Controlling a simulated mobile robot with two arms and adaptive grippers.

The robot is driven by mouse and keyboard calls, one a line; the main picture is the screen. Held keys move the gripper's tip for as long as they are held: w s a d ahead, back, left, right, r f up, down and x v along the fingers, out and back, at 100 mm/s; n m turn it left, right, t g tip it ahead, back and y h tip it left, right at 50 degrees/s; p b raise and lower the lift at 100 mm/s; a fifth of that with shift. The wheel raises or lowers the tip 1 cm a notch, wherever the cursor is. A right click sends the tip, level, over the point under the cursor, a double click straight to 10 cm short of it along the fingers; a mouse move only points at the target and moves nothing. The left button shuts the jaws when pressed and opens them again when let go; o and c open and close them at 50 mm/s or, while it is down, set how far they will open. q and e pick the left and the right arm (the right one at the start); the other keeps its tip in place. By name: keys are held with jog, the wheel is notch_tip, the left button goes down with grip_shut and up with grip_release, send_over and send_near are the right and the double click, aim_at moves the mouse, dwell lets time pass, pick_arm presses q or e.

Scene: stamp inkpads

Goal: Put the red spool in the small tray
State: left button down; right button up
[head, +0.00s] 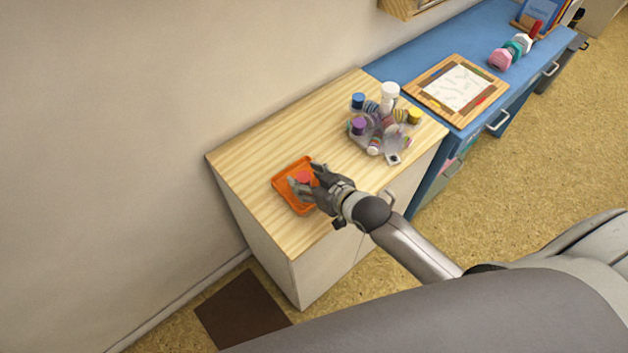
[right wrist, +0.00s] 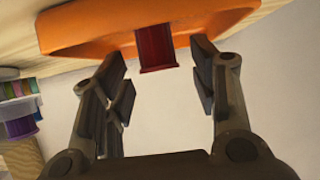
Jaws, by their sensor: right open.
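The red spool (head: 303,177) shows within the outline of the small orange tray (head: 280,182), which lies on the light wooden cabinet top. My right gripper (head: 304,178) is over the tray with its fingers apart around the spool. In the right wrist view the spool (right wrist: 156,48) is between the open fingertips (right wrist: 160,65), with clear gaps on both sides, and overlaps the tray's orange wall (right wrist: 90,28). Whether the spool rests on the tray floor is hidden. My left gripper is not in view.
A carousel (head: 378,138) with several spools and jars stands farther along the wooden top (head: 260,140). A framed wooden board (head: 455,88) lies on the blue counter (head: 415,60) beyond. The wall (head: 180,80) runs close along the left side.

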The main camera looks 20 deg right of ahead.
jog(key=v, duration=1.2)
jog(key=shift+b, duration=0.45)
jog(key=s+d+f+m+g+h, duration=0.1)
jog(key=s+f+g+h, duration=0.1)
jog(key=s+g, duration=0.35)
jog(key=s+f+m+g+h, duration=0.1)
jog(key=s+f+g+h, duration=0.15)
jog(key=s, duration=0.55)
notch_tip(320, 180, down, 27)
jog(key=s+g, duration=0.1)
jog(key=s, duration=0.1)
jog(key=s+d+f+g, duration=0.1)
jog(key=s+d+f, duration=0.2)
jog(key=s+f, duration=1.2)
jog(key=shift+s+n+g, duration=0.3)
jog(key=shift+s, duration=0.5)
